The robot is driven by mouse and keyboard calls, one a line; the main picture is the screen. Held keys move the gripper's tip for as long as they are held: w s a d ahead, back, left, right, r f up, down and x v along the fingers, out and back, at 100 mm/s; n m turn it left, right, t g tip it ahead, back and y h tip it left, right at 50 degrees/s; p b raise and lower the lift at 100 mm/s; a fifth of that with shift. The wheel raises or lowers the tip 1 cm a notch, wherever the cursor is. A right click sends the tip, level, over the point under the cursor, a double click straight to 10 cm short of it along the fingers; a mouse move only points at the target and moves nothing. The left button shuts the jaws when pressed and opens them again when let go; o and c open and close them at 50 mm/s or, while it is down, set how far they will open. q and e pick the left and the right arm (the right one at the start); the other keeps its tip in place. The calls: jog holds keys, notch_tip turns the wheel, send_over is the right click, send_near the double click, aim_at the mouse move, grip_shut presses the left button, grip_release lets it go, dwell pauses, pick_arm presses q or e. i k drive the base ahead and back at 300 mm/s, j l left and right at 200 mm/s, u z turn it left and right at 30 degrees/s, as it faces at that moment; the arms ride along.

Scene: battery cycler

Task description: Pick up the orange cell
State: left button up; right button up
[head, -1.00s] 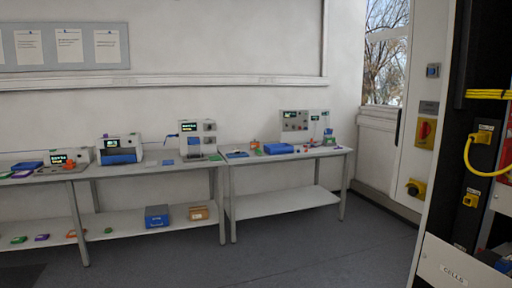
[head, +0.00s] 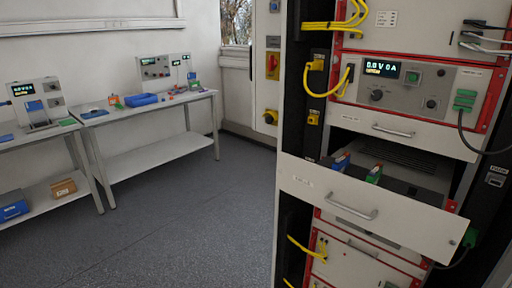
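Neither of my grippers is in the head view. I cannot make out a clearly orange cell. A small orange item (head: 114,100) stands on the far bench, too small to identify. The rack drawer (head: 310,183) at right is pulled out.
The rack has yellow cables (head: 318,80) and an instrument with a lit display (head: 380,69) above the drawer. Benches along the wall hold a blue tray (head: 141,100) and a cardboard box (head: 63,188). The grey floor (head: 190,225) between is clear.

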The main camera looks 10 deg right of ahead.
aim_at(111, 101)
jog(key=i+j+u, duration=0.15)
jog(key=i, duration=0.15)
jog(key=i+j+u, duration=0.15)
jog(key=i+u, duration=0.4)
jog(key=i, duration=1.9)
jog(key=l, duration=0.1)
